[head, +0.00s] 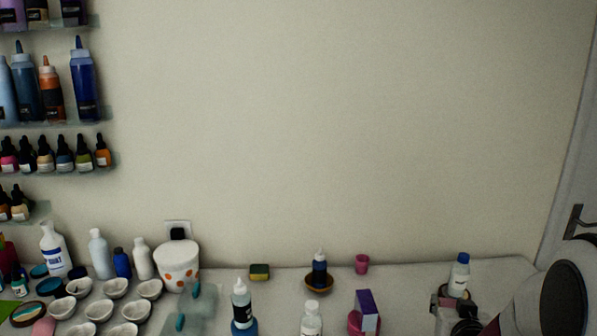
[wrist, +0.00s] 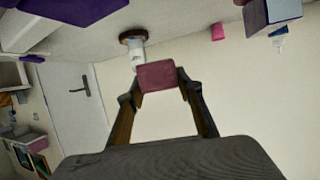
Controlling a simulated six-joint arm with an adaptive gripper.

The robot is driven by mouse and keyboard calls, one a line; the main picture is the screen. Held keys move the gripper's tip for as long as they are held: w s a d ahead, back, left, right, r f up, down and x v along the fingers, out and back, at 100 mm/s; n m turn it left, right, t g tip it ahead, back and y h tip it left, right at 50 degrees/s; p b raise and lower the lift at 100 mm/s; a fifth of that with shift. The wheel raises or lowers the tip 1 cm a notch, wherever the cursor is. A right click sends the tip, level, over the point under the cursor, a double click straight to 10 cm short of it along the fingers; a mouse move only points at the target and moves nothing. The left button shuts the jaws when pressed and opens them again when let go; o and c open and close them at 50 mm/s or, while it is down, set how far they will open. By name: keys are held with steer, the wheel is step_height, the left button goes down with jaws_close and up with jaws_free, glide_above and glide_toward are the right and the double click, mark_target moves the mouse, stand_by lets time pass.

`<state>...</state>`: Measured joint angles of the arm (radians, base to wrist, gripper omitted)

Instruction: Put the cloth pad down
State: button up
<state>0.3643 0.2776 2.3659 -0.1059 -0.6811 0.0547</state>
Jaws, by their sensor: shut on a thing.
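The cloth pad (wrist: 158,75) is a dull red, roughly square piece between the two fingertips of my gripper (wrist: 161,82) in the wrist view. My gripper is shut on it, and it is held off the table. In the head view my gripper (head: 458,312) is at the lower right, in front of a white bottle with a blue cap (head: 460,275). I cannot make out the pad clearly in the head view.
A purple box (head: 367,308), a pink cup (head: 361,264), a dark bottle (head: 319,270) in a brown bowl and a sponge (head: 259,271) stand left of my gripper. Several white bowls (head: 114,288) crowd the left. Bare table (head: 410,275) shows between the pink cup and white bottle.

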steer(key=w+a+n+y, duration=0.1)
steer(key=a+y, duration=0.1)
steer(key=a, duration=0.7)
steer(key=w+a+r+n+y, duration=0.1)
steer(key=w+a+n+y, duration=0.1)
steer(key=a, duration=0.8)
steer(key=shift+a+r+t, duration=0.15)
steer(key=shift+t, duration=0.15)
steer(key=shift+w, duration=0.1)
steer(key=w+a+r+n+g+y, duration=0.25)
steer(key=w+a+n+y, duration=0.25)
steer(key=w+a, duration=0.45)
steer(key=w+a+r+n+g+y, duration=0.2)
steer(key=w+a+r+n+y, duration=0.25)
steer(key=w+a, duration=0.5)
steer(key=s+a+f+n+g+y, duration=0.1)
steer(key=a+f+n+g+y, duration=0.2)
steer(key=a+f, duration=0.3)
steer(key=shift+s+a+f+n+g, duration=0.2)
steer(key=shift+f+n+g, duration=0.45)
steer(key=shift+f, duration=0.85)
steer(key=shift+f, duration=3.1)
